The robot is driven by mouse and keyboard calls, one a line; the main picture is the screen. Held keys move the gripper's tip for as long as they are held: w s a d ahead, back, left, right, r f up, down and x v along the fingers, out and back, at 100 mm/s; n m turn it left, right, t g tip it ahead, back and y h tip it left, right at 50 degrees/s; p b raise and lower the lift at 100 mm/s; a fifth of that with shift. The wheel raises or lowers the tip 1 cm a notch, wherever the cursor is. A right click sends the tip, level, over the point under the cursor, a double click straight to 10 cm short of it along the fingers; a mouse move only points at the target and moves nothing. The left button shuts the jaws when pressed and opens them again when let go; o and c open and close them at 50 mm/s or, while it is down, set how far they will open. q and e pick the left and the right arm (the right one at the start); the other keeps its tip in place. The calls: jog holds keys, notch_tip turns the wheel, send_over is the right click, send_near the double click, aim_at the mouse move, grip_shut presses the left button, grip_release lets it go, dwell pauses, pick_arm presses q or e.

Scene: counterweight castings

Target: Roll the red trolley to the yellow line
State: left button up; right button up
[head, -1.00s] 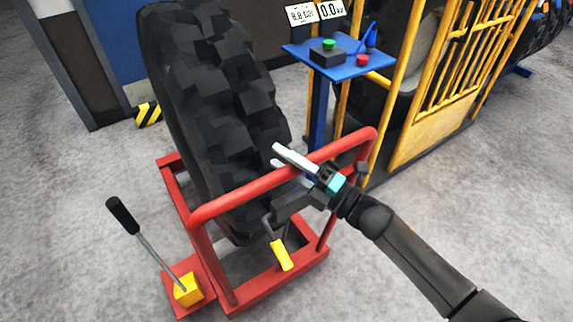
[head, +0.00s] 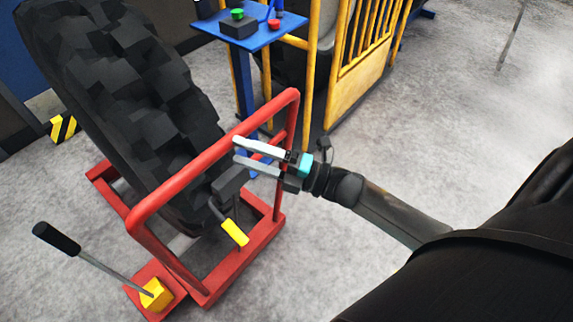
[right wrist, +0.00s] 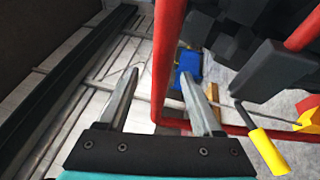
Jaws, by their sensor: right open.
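The red trolley (head: 222,275) stands on the grey floor in the head view, carrying a big black tyre (head: 120,90) upright. Its tubular push handle (head: 190,173) rises at the near side. My right gripper (head: 236,150) is open, with its fingertips at the handle's top bar. In the right wrist view, a red tube (right wrist: 163,60) shows between the two open fingers (right wrist: 160,80); I cannot tell whether they touch it. No yellow line on the floor shows in these frames. My left gripper is out of view.
A black-gripped lever (head: 85,260) stands on the trolley's near left corner, and a yellow-gripped crank (head: 234,232) hangs inside the handle frame. Behind are a blue button stand (head: 255,35) and a yellow cage (head: 362,75). A striped block (head: 62,127) lies left. The floor at right is open.

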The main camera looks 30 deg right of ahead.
jog(key=v, duration=0.8)
jog(key=shift+s+r, duration=0.1)
jog(key=m+t+h+b, duration=0.4)
jog(key=m+h+b, duration=0.1)
jog(key=h, duration=0.2)
send_near(232, 148)
jog(key=x, duration=1.2)
jog(key=shift+a, duration=0.1)
jog(key=shift+x, duration=1.25)
grip_shut()
